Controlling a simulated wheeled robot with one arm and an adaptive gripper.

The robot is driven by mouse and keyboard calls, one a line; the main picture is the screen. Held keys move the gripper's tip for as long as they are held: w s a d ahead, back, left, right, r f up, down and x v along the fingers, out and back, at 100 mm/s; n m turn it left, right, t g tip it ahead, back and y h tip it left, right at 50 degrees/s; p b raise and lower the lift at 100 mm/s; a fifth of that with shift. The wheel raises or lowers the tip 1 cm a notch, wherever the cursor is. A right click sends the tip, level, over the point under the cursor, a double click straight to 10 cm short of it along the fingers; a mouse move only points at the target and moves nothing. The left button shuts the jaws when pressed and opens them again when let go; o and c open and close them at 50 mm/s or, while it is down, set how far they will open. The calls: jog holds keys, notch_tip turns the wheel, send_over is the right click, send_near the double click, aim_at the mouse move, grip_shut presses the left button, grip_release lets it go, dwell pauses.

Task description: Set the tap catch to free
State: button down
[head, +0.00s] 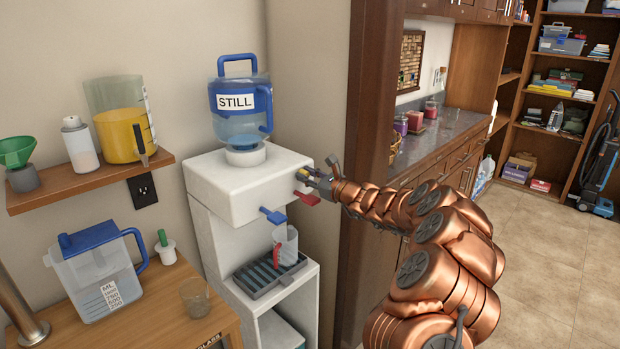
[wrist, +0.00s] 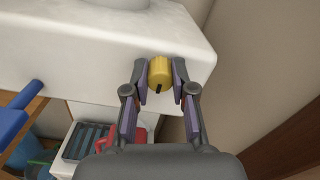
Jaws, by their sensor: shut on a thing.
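The water dispenser (head: 225,190) is white and carries a blue bottle labelled STILL (head: 240,108). The tap catch is a yellow knob with a dark mark (wrist: 159,72) on the dispenser's front, at the right. My gripper (wrist: 160,80) is shut on this knob, one finger on each side. In the head view my gripper (head: 314,178) reaches the upper right of the dispenser and mostly hides the knob. A blue tap lever (head: 273,215) and a red tap lever (head: 306,198) stick out below. I cannot read which setting the knob's mark points to.
A clear cup (head: 286,245) stands on the drip tray (head: 268,274) under the blue tap. A pitcher (head: 97,272) and a small glass (head: 196,297) stand on the wooden table at left. A brown door frame (head: 375,90) is close behind my arm.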

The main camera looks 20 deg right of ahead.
jog(key=shift+s+a+b, duration=0.2)
jog(key=shift+a+b, duration=0.1)
jog(key=shift+a, duration=0.2)
jog(key=shift+s+a+b, duration=0.15)
jog(key=shift+a+b, duration=0.15)
jog(key=shift+a, duration=0.2)
jog(key=c, duration=0.9)
grip_release()
jog(key=shift+c, duration=0.2)
jog(key=shift+s, duration=0.1)
jog(key=shift+s+d, duration=0.2)
jog(key=shift+s, duration=0.05)
jog(key=v, duration=1.1)
jog(key=shift+s, duration=0.15)
